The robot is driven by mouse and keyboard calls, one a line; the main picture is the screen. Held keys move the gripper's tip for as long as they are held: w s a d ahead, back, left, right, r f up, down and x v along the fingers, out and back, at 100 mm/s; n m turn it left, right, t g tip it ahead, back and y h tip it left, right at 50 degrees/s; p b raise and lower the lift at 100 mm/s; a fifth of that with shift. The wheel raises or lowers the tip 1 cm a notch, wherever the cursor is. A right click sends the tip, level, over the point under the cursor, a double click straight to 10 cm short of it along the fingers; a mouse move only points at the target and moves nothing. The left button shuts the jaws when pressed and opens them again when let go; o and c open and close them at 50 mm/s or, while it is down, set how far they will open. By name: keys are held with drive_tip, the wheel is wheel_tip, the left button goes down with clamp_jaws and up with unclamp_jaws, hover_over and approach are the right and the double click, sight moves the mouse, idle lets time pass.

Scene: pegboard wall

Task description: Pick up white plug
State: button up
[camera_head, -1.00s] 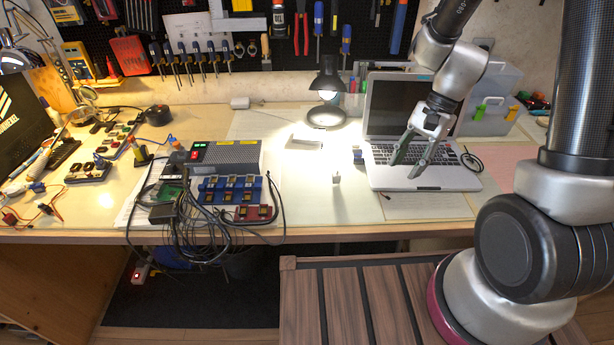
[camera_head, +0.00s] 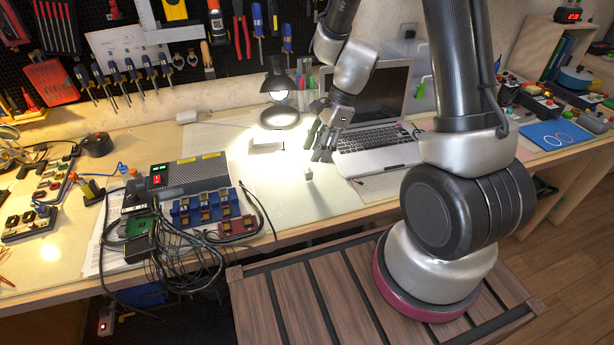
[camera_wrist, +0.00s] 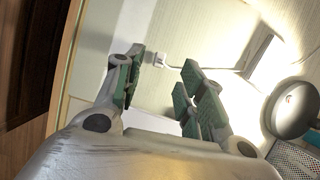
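The white plug (camera_head: 308,173) is a small white block standing on the light mat at the middle of the workbench, in front of the lamp. In the wrist view the plug (camera_wrist: 160,59) shows beyond and between the fingertips, with small prongs on one side. My gripper (camera_head: 320,146) is above the bench by the laptop's left edge, a little behind and right of the plug in the head view. Its green-padded fingers (camera_wrist: 164,64) are spread apart with nothing between them. The exact gap to the plug cannot be told.
The laptop (camera_head: 378,149) lies open to the right. A lit black lamp (camera_head: 280,85) and a flat pale box (camera_head: 266,146) are behind. A grey power box (camera_head: 190,175), blue terminal blocks (camera_head: 206,207) and loose cables are to the left. The mat around the plug is clear.

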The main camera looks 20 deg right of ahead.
sight(309, 171)
drive_tip(key=x, duration=0.7)
drive_tip(key=shift+d+f, duration=0.1)
drive_tip(key=shift+d, duration=0.15)
drive_tip(key=c, duration=0.8)
